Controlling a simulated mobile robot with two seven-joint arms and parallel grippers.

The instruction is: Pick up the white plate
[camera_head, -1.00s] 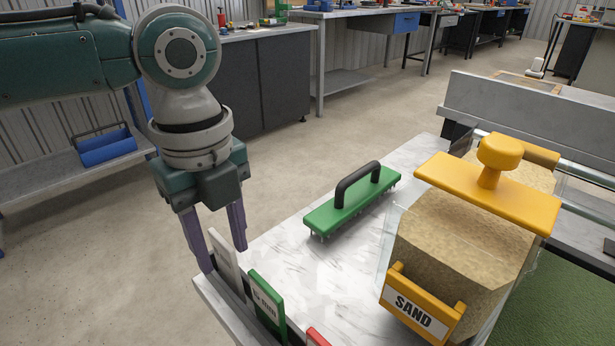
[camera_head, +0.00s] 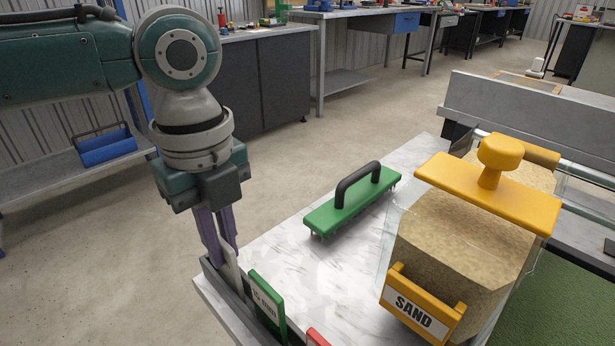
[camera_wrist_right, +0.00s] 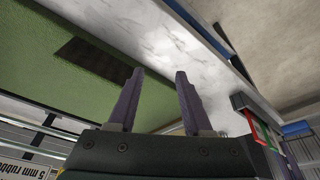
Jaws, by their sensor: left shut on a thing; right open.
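The white plate (camera_head: 231,270) stands upright in a grey rack at the near left corner of the marble-topped table, beside a green plate (camera_head: 267,299) with a printed label. My left gripper (camera_head: 226,250) points down from above and is shut on the white plate, its purple fingers on either side of the upper part. The plate's lower part is hidden in the rack. My right gripper (camera_wrist_right: 156,98) shows in the right wrist view, open and empty, with green turf and a marble strip beyond its fingers.
A green spiked tool (camera_head: 345,210) with a black handle lies on the table. A yellow holder marked SAND (camera_head: 418,310) and a sand block (camera_head: 455,240) with a yellow tool (camera_head: 490,185) on it stand to the right. A red plate (camera_head: 317,338) shows at the bottom edge.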

